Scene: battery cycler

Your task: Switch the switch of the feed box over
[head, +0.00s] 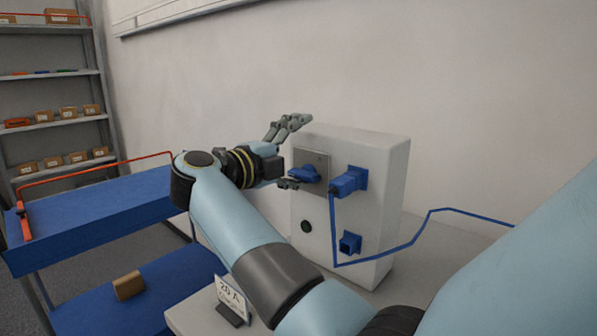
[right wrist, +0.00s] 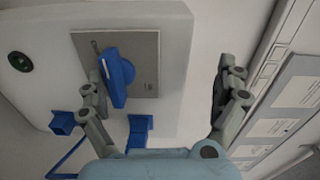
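The feed box (head: 375,160) is a pale grey cabinet standing on a light table. Its front carries a metal plate (head: 318,161) with a blue switch handle (head: 304,174), which lies roughly level in the head view. My right gripper (head: 294,152) is open in front of the plate, with one finger above the handle and one by its lower side. In the right wrist view the handle (right wrist: 117,77) lies between the spread fingers, close beside the left one; I cannot tell whether they touch. The far finger is well clear. My left gripper is not in view.
A blue plug (head: 347,182) with a blue cable (head: 430,212) sits right of the switch. Below are a blue socket (head: 349,243) and a dark round button (head: 306,226). A sign (head: 230,298) stands at the table's front. A blue cart (head: 100,212) stands left.

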